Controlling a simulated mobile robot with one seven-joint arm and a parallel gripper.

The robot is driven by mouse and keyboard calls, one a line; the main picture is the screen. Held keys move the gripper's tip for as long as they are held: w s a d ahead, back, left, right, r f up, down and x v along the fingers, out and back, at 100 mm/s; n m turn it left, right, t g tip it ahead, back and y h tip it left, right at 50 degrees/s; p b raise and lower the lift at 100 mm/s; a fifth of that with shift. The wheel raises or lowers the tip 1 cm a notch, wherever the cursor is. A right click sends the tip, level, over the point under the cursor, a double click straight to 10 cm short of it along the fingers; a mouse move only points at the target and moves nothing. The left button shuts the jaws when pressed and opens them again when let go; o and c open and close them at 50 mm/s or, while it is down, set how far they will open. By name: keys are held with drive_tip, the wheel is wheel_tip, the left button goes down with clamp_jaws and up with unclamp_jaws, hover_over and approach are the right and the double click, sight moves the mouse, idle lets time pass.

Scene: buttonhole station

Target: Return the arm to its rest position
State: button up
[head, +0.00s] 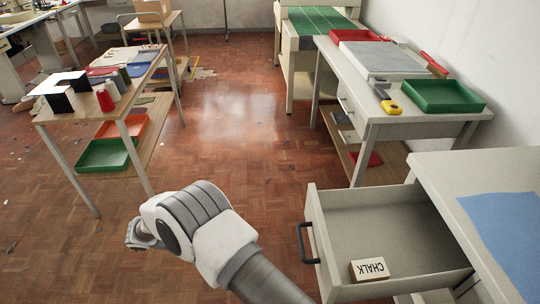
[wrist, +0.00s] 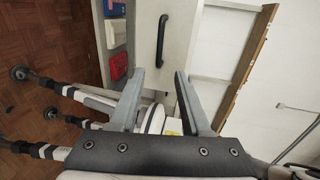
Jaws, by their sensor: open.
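My arm reaches up from the bottom of the head view, and its end (head: 145,234) is over the floor, left of the open drawer. The jaws are hard to make out there. In the wrist view my gripper (wrist: 160,75) is open, its two grey fingers spread with nothing held between them. Beyond the fingertips is a pale drawer front with a black handle (wrist: 161,42), apart from the fingers.
A wooden table (head: 125,98) with spools is at the left. A workbench (head: 360,108) with a green tray (head: 444,96) is beyond the drawer. Floor between them is clear.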

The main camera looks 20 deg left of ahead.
drive_tip(key=shift+r, duration=0.1)
drive_tip(key=w+d+r+m+g+y+p, duration=0.2)
drive_tip(key=w+d+r+m+g+y, duration=0.15)
drive_tip(key=d+r+m, duration=0.7)
drive_tip(key=w+d+r+m+g+y+p, duration=0.2)
drive_tip(key=d+r+m+y, duration=0.2)
drive_tip(key=d+r+m, duration=0.7)
drive_tip(key=s+d+r+m+t+y+p, duration=0.5)
drive_tip(key=s+d+r+m+y, duration=0.2)
drive_tip(key=s+d+r+m, duration=0.5)
wheel_tip(320, 180, up, 4)
drive_tip(key=m, duration=0.6)
drive_tip(key=shift+s+d+t, duration=0.35)
